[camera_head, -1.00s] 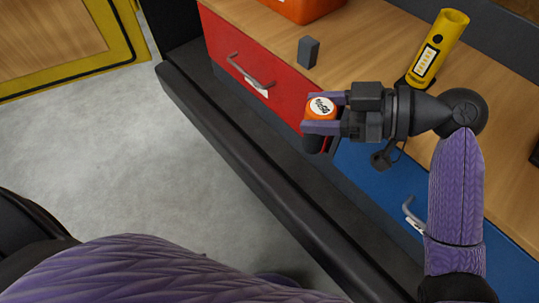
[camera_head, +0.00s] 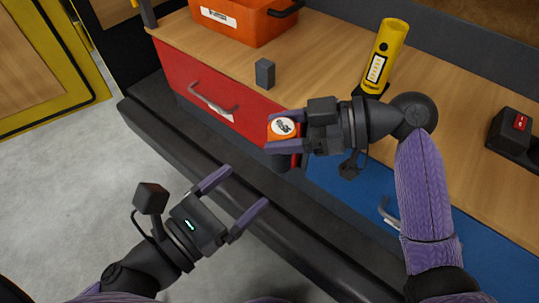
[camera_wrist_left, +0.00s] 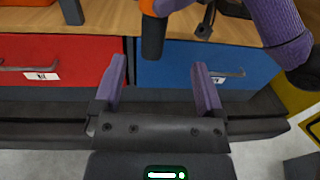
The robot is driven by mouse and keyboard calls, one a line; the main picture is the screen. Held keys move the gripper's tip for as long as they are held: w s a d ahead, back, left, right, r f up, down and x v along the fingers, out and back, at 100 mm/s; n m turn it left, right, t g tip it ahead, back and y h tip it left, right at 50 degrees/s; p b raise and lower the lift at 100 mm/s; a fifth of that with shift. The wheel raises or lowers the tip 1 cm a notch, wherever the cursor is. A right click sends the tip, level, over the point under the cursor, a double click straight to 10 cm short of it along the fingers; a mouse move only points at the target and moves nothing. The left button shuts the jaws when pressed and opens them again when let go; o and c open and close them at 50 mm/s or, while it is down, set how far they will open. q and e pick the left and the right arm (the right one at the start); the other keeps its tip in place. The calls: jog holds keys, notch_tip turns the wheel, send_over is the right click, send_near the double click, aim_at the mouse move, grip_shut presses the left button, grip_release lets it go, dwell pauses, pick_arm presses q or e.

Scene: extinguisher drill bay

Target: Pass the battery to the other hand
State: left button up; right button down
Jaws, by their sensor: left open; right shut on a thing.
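The battery (camera_head: 283,127) has an orange top with a white label and a dark body below. It is held upright in front of the workbench, clear of the bench top. My right gripper (camera_head: 279,132) is shut on its orange upper part. The dark lower body hangs free below the fingers. My left gripper (camera_head: 246,188) is open and empty, lower and to the left of the battery, apart from it. In the left wrist view the battery's dark body (camera_wrist_left: 153,38) shows ahead, between the lines of the open left fingers (camera_wrist_left: 159,68) but beyond their tips.
The wooden bench top (camera_head: 335,50) carries an orange bin (camera_head: 250,22), a small grey block (camera_head: 265,74), a yellow torch (camera_head: 386,45) and a black box with a red switch (camera_head: 512,130). Red drawer (camera_head: 180,85) and blue drawer (camera_head: 345,190) fronts stand close behind the grippers.

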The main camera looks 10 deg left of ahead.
aim_at(279, 157)
pick_arm(q)
jog(key=x, duration=1)
jog(key=shift+w+d+f, duration=0.15)
jog(key=shift+w+d, duration=0.1)
jog(key=shift+w, duration=0.05)
jog(key=shift+s, duration=0.1)
grip_shut()
pick_arm(e)
jog(key=shift+w, duration=0.1)
grip_release()
